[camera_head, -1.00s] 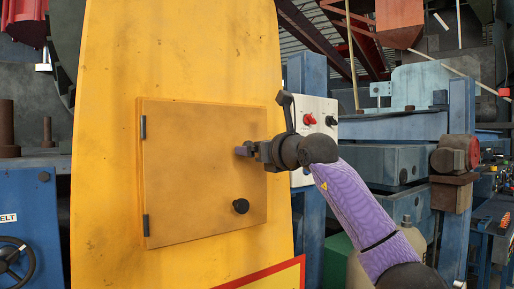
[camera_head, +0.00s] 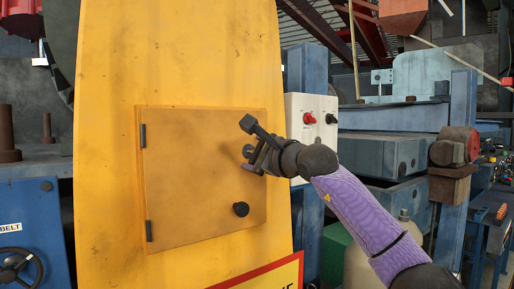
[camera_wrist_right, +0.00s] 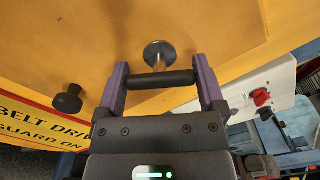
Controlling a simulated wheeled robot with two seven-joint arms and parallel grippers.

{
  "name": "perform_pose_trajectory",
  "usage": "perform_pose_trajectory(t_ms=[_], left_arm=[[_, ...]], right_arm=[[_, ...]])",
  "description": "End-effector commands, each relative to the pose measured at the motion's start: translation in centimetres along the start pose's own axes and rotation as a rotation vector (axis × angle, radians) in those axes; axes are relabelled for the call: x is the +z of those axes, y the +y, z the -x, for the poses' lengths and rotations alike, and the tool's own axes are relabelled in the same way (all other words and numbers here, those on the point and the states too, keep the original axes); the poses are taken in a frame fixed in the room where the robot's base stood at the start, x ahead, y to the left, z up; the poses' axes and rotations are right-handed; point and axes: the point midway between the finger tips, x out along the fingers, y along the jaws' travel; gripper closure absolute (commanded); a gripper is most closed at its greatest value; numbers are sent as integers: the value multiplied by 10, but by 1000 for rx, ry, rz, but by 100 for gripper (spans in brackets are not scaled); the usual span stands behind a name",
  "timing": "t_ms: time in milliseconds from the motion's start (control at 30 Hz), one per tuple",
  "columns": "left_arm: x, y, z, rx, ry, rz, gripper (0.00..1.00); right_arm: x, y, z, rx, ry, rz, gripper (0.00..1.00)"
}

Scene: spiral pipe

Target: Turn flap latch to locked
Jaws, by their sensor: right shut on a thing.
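The yellow flap (camera_head: 190,180) lies closed against the yellow guard in the head view, with hinges on its left edge. Its latch (camera_head: 248,150) is near the flap's right edge, partly hidden by my right gripper (camera_head: 257,160). In the right wrist view the latch (camera_wrist_right: 160,80) shows as a dark crossbar on a short post with a round silver base. My right gripper (camera_wrist_right: 160,84) has one purple finger at each end of the bar and is shut on it. My left gripper is not in view.
A black knob (camera_head: 240,209) sticks out of the flap below the latch. A white control box (camera_head: 311,130) with red and black knobs stands close on the right, behind my right arm. A red-edged sign (camera_head: 265,275) sits below the flap.

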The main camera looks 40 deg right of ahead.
Motion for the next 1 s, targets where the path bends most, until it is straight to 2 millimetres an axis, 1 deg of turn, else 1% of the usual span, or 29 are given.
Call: perform_pose_trajectory(t_ms=[33, 200, 500, 733, 1000], left_arm=[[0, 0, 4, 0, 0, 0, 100], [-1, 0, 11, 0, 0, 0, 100], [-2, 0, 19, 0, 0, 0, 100], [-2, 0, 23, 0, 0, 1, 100], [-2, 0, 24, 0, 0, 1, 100]], right_arm=[[1, -2, 0, 0, 1, 42, 71], [1, -1, 0, 1, 1, 197, 71], [0, -1, 0, 1, 0, 419, 71], [0, 0, 0, 0, 0, 525, 71], [0, 0, 0, 0, 0, 576, 71]])
